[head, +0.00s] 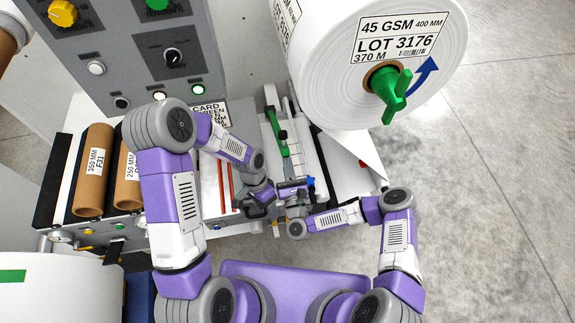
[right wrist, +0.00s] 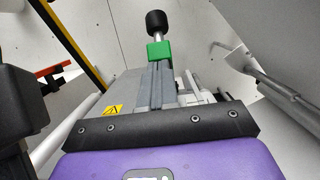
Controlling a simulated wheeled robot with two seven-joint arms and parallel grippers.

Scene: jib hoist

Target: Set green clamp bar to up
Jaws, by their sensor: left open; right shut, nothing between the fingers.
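The green clamp bar (head: 274,128) is a narrow bar with black parts, on the machine below and left of the big paper roll in the head view. Whether it is up or down is hard to tell. In the right wrist view a green block (right wrist: 159,51) with a black knob above it stands just beyond my right gripper's fingertips. My right gripper (right wrist: 158,70) is shut and empty; whether it touches the green block is unclear. In the head view it sits below the bar, largely hidden. My left gripper (head: 258,206) is open and empty, lower and left of the bar.
A large white paper roll (head: 337,77) with a green handle (head: 391,90) hangs at upper right. A grey control panel (head: 130,50) stands at upper left, with cardboard cores (head: 92,170) below it. In the right wrist view a metal rod (right wrist: 280,90) runs along the right.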

